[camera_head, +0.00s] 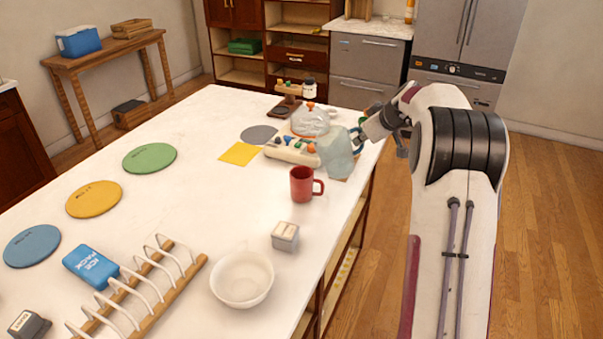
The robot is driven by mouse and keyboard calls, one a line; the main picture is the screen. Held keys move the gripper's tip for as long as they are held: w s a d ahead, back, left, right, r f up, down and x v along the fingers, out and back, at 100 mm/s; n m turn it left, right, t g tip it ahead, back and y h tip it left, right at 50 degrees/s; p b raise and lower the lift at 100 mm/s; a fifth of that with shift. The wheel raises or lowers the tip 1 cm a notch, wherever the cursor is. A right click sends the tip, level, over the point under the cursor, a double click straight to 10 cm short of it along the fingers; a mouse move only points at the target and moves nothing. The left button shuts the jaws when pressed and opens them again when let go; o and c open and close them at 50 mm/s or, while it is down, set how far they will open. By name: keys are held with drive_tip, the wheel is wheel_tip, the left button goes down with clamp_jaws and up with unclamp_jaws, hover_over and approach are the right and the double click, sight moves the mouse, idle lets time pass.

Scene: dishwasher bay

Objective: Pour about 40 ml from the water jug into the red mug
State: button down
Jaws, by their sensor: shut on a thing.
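The red mug (302,184) stands upright on the white table, its handle to the right. The water jug (336,153) is a pale, see-through blue-grey vessel just behind and to the right of the mug, near the table's right edge. My gripper (359,139) is at the jug's right side, shut on it. The jug looks tilted, but I cannot tell whether its base touches the table. I see no stream of water, and the water levels in the jug and mug cannot be made out.
A white bowl (242,279), a small grey box (285,237) and a wire rack (137,290) are nearer.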

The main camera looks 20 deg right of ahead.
sight(349, 132)
drive_tip(key=shift+a+r+h, duration=0.2)
drive_tip(key=shift+a+h, duration=0.3)
drive_tip(key=shift+a, duration=0.15)
drive_tip(key=shift+s+a+r+n+h, duration=0.1)
drive_tip(key=shift+a+r+n+h, duration=0.3)
drive_tip(key=shift+a+n+h, duration=0.15)
drive_tip(key=shift+a+r+n+t+h, duration=0.35)
drive_tip(key=shift+a+r+h, duration=0.3)
drive_tip(key=shift+a+r, duration=0.35)
drive_tip(key=a+r+n+t+h+p, duration=0.1)
drive_tip(key=a+r+n+h+p, duration=0.2)
drive_tip(key=a+r+h, duration=0.1)
drive_tip(key=shift+s+a+h, duration=0.15)
drive_tip(key=shift+a+h, duration=0.35)
drive_tip(key=shift+a, duration=0.35)
drive_tip(key=shift+a+r+n+t+h, duration=0.25)
drive_tip(key=shift+a+r+n+h, duration=0.05)
drive_tip(key=shift+a+r, duration=0.15)
drive_tip(key=shift+r, duration=0.05)
drive_tip(key=shift+d+t+p, duration=0.2)
drive_tip(key=shift+t+p, duration=0.1)
